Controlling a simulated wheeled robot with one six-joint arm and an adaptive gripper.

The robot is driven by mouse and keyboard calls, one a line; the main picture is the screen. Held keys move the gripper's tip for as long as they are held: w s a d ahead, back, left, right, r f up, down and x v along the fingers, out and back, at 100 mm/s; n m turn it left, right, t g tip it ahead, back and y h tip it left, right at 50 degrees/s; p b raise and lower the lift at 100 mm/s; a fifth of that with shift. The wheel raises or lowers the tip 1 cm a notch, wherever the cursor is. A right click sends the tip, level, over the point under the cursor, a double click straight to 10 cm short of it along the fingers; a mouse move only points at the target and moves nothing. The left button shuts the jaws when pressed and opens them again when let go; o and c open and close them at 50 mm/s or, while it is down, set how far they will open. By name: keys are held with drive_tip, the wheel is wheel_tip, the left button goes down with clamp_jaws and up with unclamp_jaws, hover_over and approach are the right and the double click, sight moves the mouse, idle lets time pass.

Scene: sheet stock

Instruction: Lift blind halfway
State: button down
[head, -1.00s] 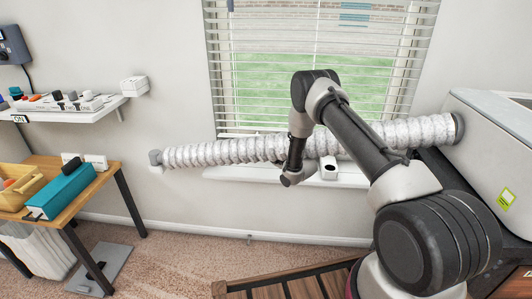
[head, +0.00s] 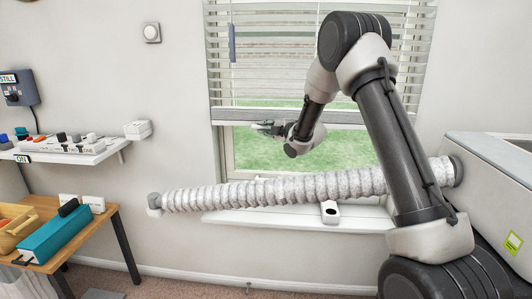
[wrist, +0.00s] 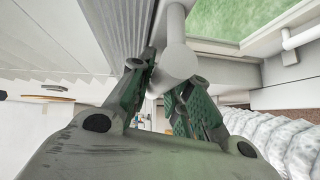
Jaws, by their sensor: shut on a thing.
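The white slatted blind (head: 290,62) hangs in the window, its slats bunched more tightly towards the bottom. Its bottom rail (head: 236,115) is level, well above the sill, with bare glass and green lawn below. My gripper (head: 266,128) is at this rail, left of the window's middle. In the wrist view my gripper (wrist: 165,80) is shut on a pale grey rounded handle (wrist: 177,58) by the stacked slats (wrist: 122,22). The handle is too small to make out in the head view.
A ribbed silver duct (head: 270,192) crosses in front of the white sill (head: 240,217), under my arm. A pale machine (head: 490,190) stands at the right. A shelf (head: 70,154) and a wooden table (head: 110,222) are at the left. A dark wand (head: 232,42) hangs by the blind.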

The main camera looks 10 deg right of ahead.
wheel_tip(320, 180, up, 23)
drive_tip(key=shift+r, duration=0.1)
drive_tip(key=c, duration=1.3)
unclamp_jaws()
drive_tip(key=shift+f, duration=0.2)
drive_tip(key=v, duration=1.2)
